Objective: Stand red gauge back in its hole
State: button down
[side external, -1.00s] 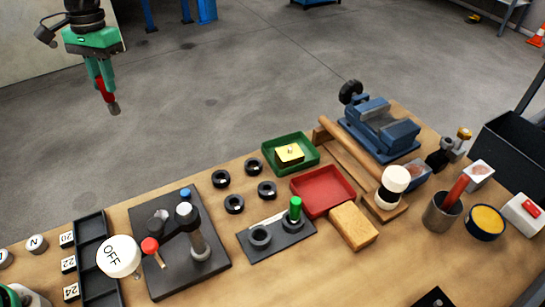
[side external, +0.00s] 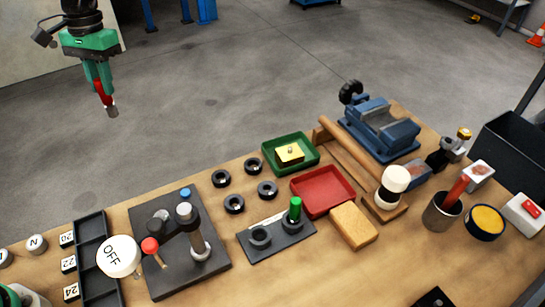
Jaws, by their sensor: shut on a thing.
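My gripper (side external: 105,92) is at the upper left, high above the floor and beyond the bench's back edge. It is shut on the red gauge (side external: 103,95), which has a grey metal lower end (side external: 111,111) and hangs slightly tilted. A dark plate (side external: 278,252) lies mid-bench. A black ring (side external: 260,237) surrounds an empty-looking hole at its left, and a green gauge (side external: 295,210) stands upright at its right.
Several black rings (side external: 234,204) lie behind the plate. A red tray (side external: 318,200), green tray (side external: 272,150) and sponge-like block (side external: 354,226) are to the right. A blue vise (side external: 385,135) stands at the back.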

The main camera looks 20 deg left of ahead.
jog(key=s+d+f+m, duration=0.1)
jog(key=d+f+m, duration=0.15)
jog(key=d, duration=0.85)
jog(key=d+f+m, duration=0.1)
jog(key=d+f, duration=0.2)
jog(key=d, duration=0.7)
jog(key=s+d+f+m, duration=0.1)
jog(key=s+d, duration=0.3)
jog(key=d, duration=0.4)
jog(key=s+d+f+m+y, duration=0.1)
jog(key=s+d+f, duration=0.2)
jog(key=s+d, duration=0.2)
jog(key=d, duration=0.3)
jog(key=shift+s+d+f+t, duration=0.15)
jog(key=shift+d+f+t, duration=0.15)
jog(key=shift+f, duration=0.1)
jog(key=shift+a+f, duration=0.2)
jog(key=shift+f, duration=3.3)
jog(key=c, duration=1.2)
grip_release()
jog(key=shift+o, duration=0.2)
jog(key=shift+d, duration=0.1)
notch_tip(320, 180, up, 8)
jog(key=shift+w+d, duration=0.35)
jog(key=shift+w, duration=0.1)
